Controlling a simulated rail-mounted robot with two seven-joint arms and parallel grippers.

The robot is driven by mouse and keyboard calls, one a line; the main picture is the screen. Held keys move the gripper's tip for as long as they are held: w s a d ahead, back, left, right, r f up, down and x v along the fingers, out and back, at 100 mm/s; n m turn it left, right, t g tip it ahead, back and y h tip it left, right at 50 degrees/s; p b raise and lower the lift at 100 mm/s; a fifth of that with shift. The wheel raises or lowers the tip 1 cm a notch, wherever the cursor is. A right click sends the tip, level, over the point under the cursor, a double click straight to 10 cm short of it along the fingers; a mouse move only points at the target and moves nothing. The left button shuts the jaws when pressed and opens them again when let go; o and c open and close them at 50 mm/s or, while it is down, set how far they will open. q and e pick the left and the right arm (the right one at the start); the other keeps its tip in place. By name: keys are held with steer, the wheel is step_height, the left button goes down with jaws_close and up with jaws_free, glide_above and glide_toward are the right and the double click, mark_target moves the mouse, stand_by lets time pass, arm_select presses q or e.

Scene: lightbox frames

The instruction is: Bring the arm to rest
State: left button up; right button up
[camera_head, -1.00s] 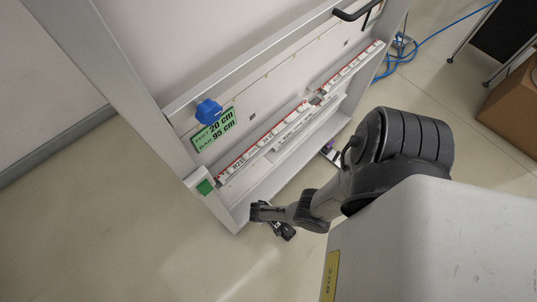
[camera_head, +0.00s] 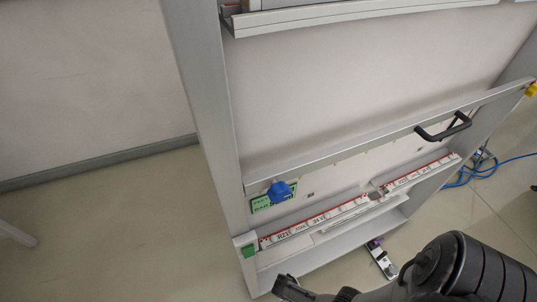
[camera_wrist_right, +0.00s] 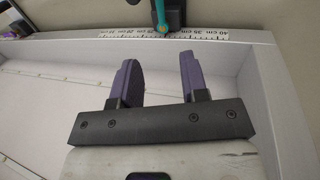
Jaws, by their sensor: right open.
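My right gripper (camera_wrist_right: 157,62) shows in the right wrist view with two purple fingers apart and nothing between them. Beyond the fingertips are a pale ledge with a centimetre scale (camera_wrist_right: 185,37) and a dark rod with a teal tip (camera_wrist_right: 162,20). In the head view, a dark arm of mine (camera_head: 455,262) lies low along the bottom right edge, partly cut off. A small silver, black and purple piece (camera_head: 383,258) sits just above it; I cannot tell whether this is my gripper. My left gripper is not in view.
A grey lightbox frame (camera_head: 200,110) bears a blue knob (camera_head: 280,191), a green label (camera_head: 262,203), a black handle (camera_head: 443,128) and a red-edged scale strip (camera_head: 320,218). A blue cable (camera_head: 505,161) lies on the floor at right. Floor at left (camera_head: 110,235) is mostly clear.

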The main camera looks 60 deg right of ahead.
steer(key=w+d+r+n+t, duration=0.2)
steer(key=w+r, duration=0.2)
steer(key=r, duration=1)
steer(key=s+a+r+n+t+y, duration=0.1)
steer(key=s+a+r+n, duration=0.15)
steer(key=r, duration=0.65)
steer(key=s+a+r+n+t+y, duration=0.1)
steer(key=a+r, duration=0.2)
steer(key=r, duration=0.5)
steer(key=s+a+r+n+t+y, duration=0.1)
steer(key=s+a+r+n, duration=0.15)
steer(key=r, duration=0.65)
step_height(320, 180, up, 58)
steer(key=p, duration=5.8)
steer(key=shift+w+f, duration=0.2)
steer(key=shift+f, duration=0.05)
